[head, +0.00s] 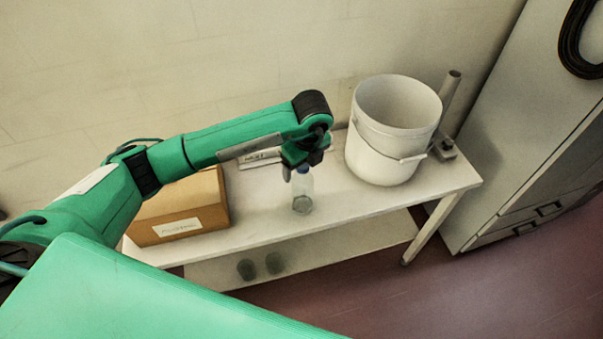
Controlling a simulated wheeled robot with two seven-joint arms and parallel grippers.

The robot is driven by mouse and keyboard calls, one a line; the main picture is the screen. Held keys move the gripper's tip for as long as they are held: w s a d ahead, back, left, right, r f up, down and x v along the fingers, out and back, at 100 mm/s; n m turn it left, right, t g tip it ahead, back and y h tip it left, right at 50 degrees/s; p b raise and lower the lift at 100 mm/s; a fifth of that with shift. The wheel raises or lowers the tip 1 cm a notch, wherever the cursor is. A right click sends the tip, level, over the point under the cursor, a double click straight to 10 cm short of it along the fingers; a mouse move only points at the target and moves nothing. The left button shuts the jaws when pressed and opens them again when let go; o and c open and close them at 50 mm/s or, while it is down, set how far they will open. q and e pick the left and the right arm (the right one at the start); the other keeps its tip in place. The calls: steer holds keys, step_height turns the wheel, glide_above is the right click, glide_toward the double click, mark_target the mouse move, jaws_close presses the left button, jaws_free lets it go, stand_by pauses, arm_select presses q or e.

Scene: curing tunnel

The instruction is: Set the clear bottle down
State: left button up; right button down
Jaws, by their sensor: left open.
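The clear bottle (302,196) with a blue cap stands upright on the white table (340,205), near its middle. My left gripper (303,166) is right above the bottle, at its cap, with its jaws open. The gripper partly hides the top of the bottle, and I cannot tell whether a finger touches it. My right gripper is not in the head view.
A white bucket (378,165) stands on the table to the right, with a grey post (449,100) behind it. A cardboard box (180,228) is at the left end. Two dark cups (274,263) sit on the lower shelf. A grey cabinet (520,130) stands at right.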

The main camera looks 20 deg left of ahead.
arm_select(q)
steer(key=r, duration=0.2)
steer(key=r+b, duration=0.1)
steer(key=r, duration=0.1)
steer(key=d+r, duration=0.1)
steer(key=r, duration=0.1)
steer(key=shift+s+r+b, duration=0.25)
steer(key=shift+r+b, duration=0.15)
steer(key=shift+s+r, duration=0.1)
steer(key=shift+r, duration=0.7)
